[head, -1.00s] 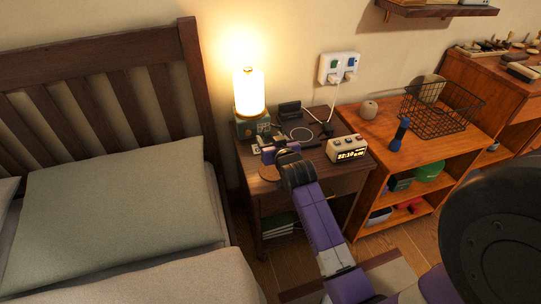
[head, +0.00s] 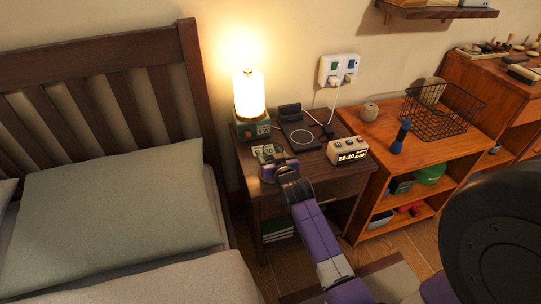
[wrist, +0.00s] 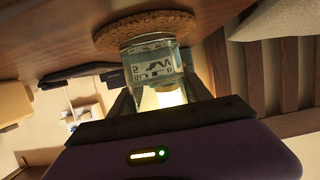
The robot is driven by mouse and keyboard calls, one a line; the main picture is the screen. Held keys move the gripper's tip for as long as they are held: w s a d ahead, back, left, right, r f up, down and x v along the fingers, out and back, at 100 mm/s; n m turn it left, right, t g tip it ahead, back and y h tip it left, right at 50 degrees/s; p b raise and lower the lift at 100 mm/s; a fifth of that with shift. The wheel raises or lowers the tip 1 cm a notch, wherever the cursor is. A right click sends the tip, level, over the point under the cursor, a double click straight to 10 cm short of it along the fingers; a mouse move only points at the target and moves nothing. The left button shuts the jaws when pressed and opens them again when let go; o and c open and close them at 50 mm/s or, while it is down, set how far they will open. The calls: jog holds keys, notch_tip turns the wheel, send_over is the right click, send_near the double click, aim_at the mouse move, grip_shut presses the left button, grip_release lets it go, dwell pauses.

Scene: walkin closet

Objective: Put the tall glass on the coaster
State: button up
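The tall glass (head: 268,153) is clear and stands upright over the brown cork coaster (head: 266,177) on the nightstand. In the wrist view, which is upside down, the glass (wrist: 152,62) has its base at the coaster (wrist: 140,25); it looks to be touching or very nearly so. My gripper (head: 276,165) reaches in from the front with its fingers on either side of the glass. In the wrist view my gripper (wrist: 160,92) seems closed on the glass, though the contact is partly hidden. Printed marks behind show through the glass.
A lit lamp (head: 250,95) stands on a teal base behind the glass. A charging pad (head: 302,136) and a digital clock (head: 347,150) are to the right. The bed (head: 115,205) is close on the left. A shelf with a wire basket (head: 440,112) stands farther right.

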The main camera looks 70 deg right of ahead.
jog(key=o, duration=0.4)
jog(key=shift+r, duration=0.25)
jog(key=p+v, duration=0.2)
jog(key=v, duration=1)
jog(key=s+a+n+t+y, duration=0.2)
jog(key=a+n+y, duration=0.1)
jog(key=a, duration=0.9)
jog(key=s+a+n+t+y, duration=0.2)
jog(key=s+a, duration=0.1)
jog(key=a, duration=0.8)
jog(key=s+a+r+n+y, duration=0.1)
jog(key=s+a+r+y, duration=0.1)
jog(key=s+a+r, duration=0.1)
jog(key=s+a+r+n+y, duration=0.2)
jog(key=s+a+r, duration=0.1)
jog(key=s+a, duration=0.1)
jog(key=s+a+r+n+t+y, duration=0.1)
jog(key=s+a+r+n+y, duration=0.1)
jog(key=s+a, duration=0.2)
jog(key=shift+a+r, duration=0.4)
jog(key=shift+a, duration=0.1)
